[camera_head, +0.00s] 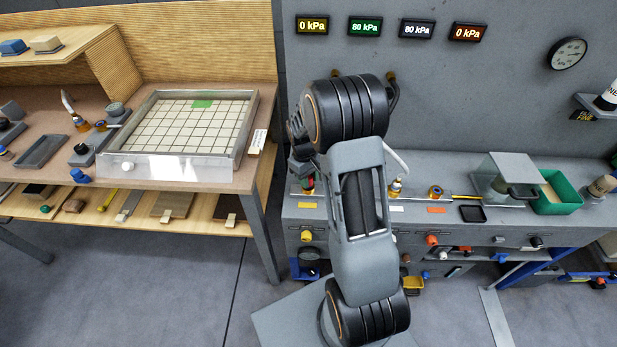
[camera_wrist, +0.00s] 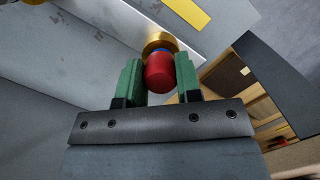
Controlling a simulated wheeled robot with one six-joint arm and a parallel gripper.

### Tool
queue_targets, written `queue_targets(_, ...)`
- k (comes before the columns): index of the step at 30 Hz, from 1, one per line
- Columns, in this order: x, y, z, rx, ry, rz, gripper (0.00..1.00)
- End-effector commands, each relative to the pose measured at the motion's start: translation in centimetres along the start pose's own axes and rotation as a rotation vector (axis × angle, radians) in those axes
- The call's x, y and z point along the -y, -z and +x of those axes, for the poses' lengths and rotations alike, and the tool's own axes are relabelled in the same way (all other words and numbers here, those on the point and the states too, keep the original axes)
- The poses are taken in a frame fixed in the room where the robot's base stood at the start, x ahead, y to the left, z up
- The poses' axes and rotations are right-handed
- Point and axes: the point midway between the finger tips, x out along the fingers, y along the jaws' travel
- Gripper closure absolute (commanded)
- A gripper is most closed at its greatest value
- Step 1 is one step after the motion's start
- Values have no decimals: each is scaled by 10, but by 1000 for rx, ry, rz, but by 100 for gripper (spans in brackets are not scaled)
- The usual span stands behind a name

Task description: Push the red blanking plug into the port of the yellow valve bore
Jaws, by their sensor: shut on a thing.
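The red blanking plug (camera_wrist: 159,75) sits between the green fingers of my gripper (camera_wrist: 158,80) in the wrist view, and the jaws are shut on it. A brass ring (camera_wrist: 159,37), the valve bore by the yellow label (camera_wrist: 186,11), lies directly beyond the plug. A thin blue band shows between the red part and the brass. The plug lines up roughly with the ring; I cannot tell whether it has entered the port. In the head view my gripper (camera_head: 307,186) is low over the grey bench's left end, partly hidden by my arm, above the yellow label (camera_head: 309,205).
A wooden bench with a gridded vacuum table (camera_head: 235,165) stands left. Open floor lies in front.

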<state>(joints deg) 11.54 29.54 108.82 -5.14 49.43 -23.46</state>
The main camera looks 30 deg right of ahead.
Motion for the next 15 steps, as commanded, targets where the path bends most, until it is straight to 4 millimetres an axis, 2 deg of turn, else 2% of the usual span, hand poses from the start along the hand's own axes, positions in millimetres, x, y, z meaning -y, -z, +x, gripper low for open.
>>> queue_targets(8, 0, 1, 8, 0, 0, 0, 98)
queue_targets(9, 0, 1, 7, 0, 0, 0, 66)
queue_targets(15, 0, 1, 7, 0, 0, 0, 47)
